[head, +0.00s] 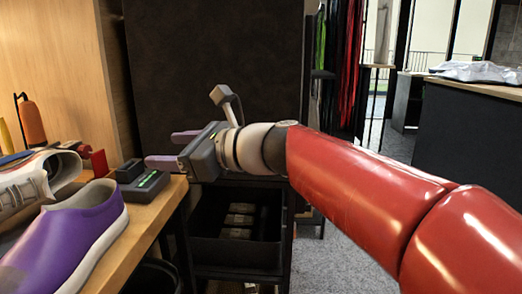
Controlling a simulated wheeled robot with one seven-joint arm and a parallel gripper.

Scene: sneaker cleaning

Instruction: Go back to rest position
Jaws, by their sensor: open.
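My gripper (172,149) is open and empty, its two purple-grey fingers pointing left. It hangs beyond the right edge of the wooden table (150,215), in front of a dark panel. My red arm reaches in from the lower right. A purple sneaker (75,232) with a white sole stands at the table's front left, and a white sneaker (30,185) is behind it, cut off by the left edge. Both sneakers are apart from my gripper.
A dark device with a green light (146,182) lies on the table near its right edge, close below my gripper. An orange bottle (31,122) stands at the back left. A black shelf with a bin (236,250) is under my gripper. Grey carpet (345,250) is open at right.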

